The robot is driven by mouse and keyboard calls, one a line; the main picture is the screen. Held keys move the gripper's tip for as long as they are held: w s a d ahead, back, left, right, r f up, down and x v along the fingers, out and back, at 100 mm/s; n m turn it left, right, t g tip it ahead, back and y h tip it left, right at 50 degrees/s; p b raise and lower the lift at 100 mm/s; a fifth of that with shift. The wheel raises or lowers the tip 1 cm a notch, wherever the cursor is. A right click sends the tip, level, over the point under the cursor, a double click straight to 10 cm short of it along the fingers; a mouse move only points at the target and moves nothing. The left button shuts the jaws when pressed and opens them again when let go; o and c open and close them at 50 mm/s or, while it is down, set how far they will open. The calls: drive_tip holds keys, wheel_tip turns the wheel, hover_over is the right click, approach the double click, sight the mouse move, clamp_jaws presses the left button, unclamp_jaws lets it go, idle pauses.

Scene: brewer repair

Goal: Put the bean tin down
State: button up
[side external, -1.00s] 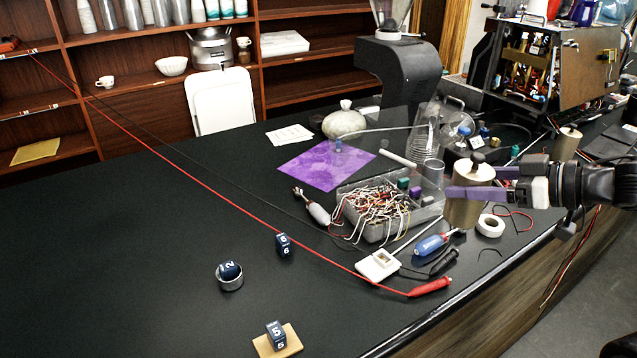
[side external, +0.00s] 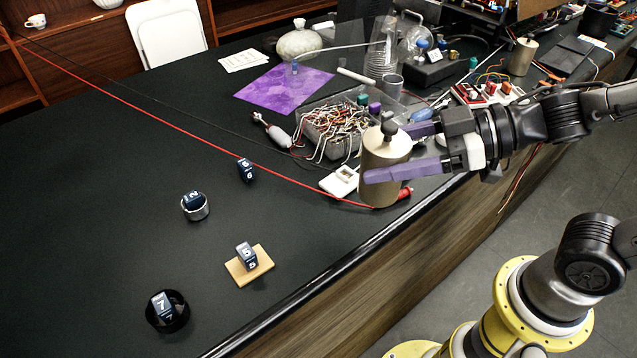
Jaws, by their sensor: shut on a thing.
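The bean tin (side external: 380,182) is a tan-gold cylinder with a black knob on its lid. It is upright between the purple fingers of my gripper (side external: 393,152), which is shut on it from the right. The tin is near the counter's front edge, in front of the parts tray. It hides part of the red probe (side external: 404,193) and the area behind it. I cannot tell for sure whether its base is clear of the counter, but it looks raised. A similar tan cylinder (side external: 522,57) stands at the back right.
The black counter (side external: 100,180) is open at left. Numbered blocks sit on a silver ring (side external: 195,213), a wooden tile (side external: 263,266) and a black dish (side external: 181,318), and one stands alone (side external: 245,170). The wire tray (side external: 335,128), white piece (side external: 338,182) and red cable (side external: 200,133) are near the tin.

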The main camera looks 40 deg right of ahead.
drive_tip(key=shift+w+a+f, duration=0.8)
drive_tip(key=shift+w+f, duration=0.5)
drive_tip(key=shift+f, duration=0.5)
drive_tip(key=shift+w+a+f, duration=0.8)
drive_tip(key=shift+w+f, duration=0.5)
drive_tip(key=shift+f, duration=0.45)
drive_tip(key=shift+w+a+f, duration=0.8)
drive_tip(key=shift+w+f, duration=0.5)
drive_tip(key=shift+f, duration=0.5)
drive_tip(key=shift+f, duration=0.1)
drive_tip(key=o, duration=1.5)
drive_tip(key=shift+f, duration=0.1)
